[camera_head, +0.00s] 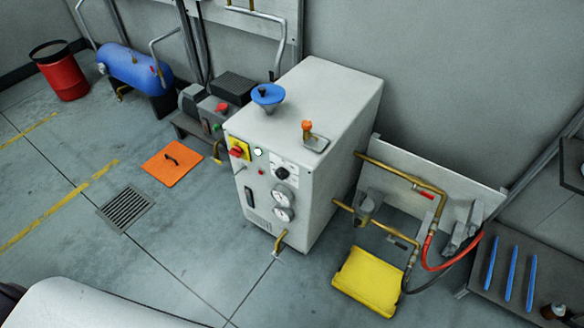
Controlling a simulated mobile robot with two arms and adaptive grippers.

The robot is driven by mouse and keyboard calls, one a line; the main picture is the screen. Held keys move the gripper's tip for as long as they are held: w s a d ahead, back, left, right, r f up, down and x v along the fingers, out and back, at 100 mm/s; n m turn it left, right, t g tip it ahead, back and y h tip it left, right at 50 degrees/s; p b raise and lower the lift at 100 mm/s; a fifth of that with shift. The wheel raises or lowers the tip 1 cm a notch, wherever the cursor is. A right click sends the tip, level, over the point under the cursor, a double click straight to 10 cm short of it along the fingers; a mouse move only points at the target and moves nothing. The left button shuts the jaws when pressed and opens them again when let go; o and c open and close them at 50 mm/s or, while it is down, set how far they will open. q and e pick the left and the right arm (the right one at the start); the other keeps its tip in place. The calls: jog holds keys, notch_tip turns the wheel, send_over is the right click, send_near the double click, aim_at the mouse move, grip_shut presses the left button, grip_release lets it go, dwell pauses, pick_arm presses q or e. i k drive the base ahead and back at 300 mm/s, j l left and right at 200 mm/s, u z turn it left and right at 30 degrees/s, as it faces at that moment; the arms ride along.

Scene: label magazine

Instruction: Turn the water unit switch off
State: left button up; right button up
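A grey box-shaped unit (335,95) stands against the wall in the middle, and I take it to be the water unit. Its front panel has a red switch on a yellow plate (239,150) at the upper left. I cannot tell which position that switch is in. A black knob on a white plate (283,172) sits to the right, above two round gauges (283,196). Small green, white and red round parts lie between them. Neither of my grippers is in view.
A blue funnel (268,94) and an orange-topped fitting (307,127) are on top of the unit. A yellow container (368,281), brass pipes and hoses stand to its right. An orange plate (172,163) and floor drain (126,206) lie left.

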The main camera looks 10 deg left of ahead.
aim_at(236, 152)
jog(key=j+u, duration=0.2)
jog(key=j, duration=1.85)
